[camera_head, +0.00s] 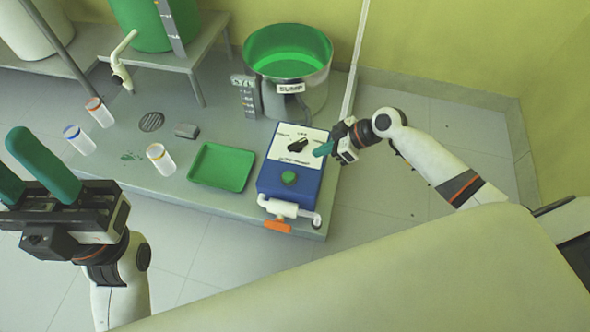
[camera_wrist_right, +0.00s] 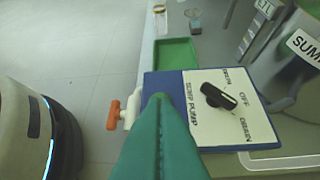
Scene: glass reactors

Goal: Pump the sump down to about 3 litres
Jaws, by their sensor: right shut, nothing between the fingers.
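The sump (camera_head: 288,85) is a round metal vessel with green liquid inside, at the back of the platform. A grey scale plate (camera_head: 244,98) stands at its left; its marks are too small to read. The blue sump pump box (camera_head: 287,180) has a white panel with a black knob (camera_head: 299,145), also in the right wrist view (camera_wrist_right: 218,96). The knob's marked end points towards the OFF side; its exact setting is unclear. My right gripper (camera_head: 318,151) is shut and empty, over the panel's right edge. My left gripper (camera_head: 8,155) is open and empty, far left.
A green button (camera_head: 289,177) and an orange-handled valve (camera_head: 278,226) are at the box's front. A green tray (camera_head: 222,167) lies left of it. A tap (camera_head: 121,72) hangs at the back left.

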